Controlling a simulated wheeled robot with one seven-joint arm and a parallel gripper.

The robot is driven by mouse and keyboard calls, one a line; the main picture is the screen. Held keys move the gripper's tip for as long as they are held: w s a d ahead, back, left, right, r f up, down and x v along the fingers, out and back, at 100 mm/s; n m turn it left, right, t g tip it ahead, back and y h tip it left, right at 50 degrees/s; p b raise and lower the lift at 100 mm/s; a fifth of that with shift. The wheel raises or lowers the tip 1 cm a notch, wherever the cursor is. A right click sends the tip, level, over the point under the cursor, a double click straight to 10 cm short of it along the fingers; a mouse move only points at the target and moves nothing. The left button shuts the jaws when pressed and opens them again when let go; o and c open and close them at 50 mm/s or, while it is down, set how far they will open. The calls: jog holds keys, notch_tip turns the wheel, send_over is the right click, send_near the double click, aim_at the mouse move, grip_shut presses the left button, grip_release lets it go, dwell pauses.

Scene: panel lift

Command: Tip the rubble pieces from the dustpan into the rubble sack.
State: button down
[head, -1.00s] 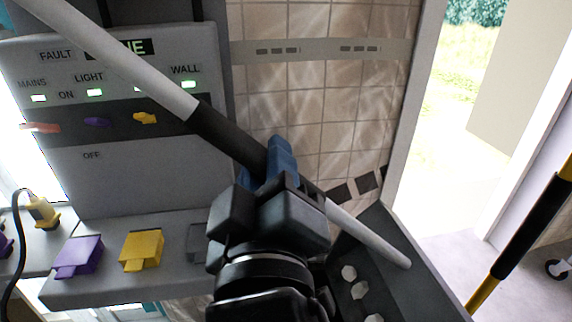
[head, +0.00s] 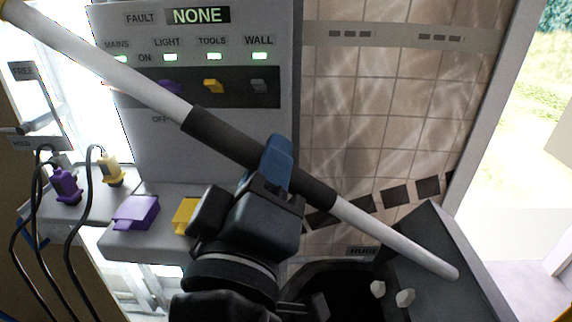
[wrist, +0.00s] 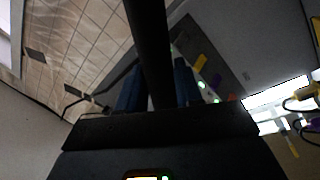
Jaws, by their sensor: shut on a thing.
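My gripper (head: 276,165), with blue fingers, is shut on the black grip (head: 225,135) of a long white pole, the handle of the dustpan. In the wrist view the dark grip (wrist: 150,45) runs between the blue fingers. The dark grey dustpan (head: 435,255) is at the lower right and looks tilted. Two pale rubble pieces (head: 377,289) (head: 405,297) show at its left side, by a dark opening. That opening appears to be the rubble sack (head: 345,280), below a partly hidden label. Its inside is too dark to read.
A grey panel (head: 210,130) with lit switches stands behind at the left. Below it a ledge carries a purple block (head: 135,212) and a yellow block (head: 186,215). Corded plugs (head: 66,185) are further left. A tiled wall (head: 390,120) is behind, with a bright doorway at the right.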

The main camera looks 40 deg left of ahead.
jog(key=shift+n, duration=0.8)
jog(key=shift+s+a+f+b, duration=0.3)
jog(key=shift+s+a+f, duration=0.1)
jog(key=shift+a, duration=0.2)
jog(key=shift+s+a+f+b, duration=0.35)
jog(key=shift+s+a, duration=0.05)
jog(key=shift+a, duration=0.2)
jog(key=shift+s+a+f+b, duration=0.3)
jog(key=shift+s+a+f, duration=0.1)
jog(key=shift+a, duration=0.2)
jog(key=shift+r, duration=0.1)
jog(key=shift+s, duration=0.1)
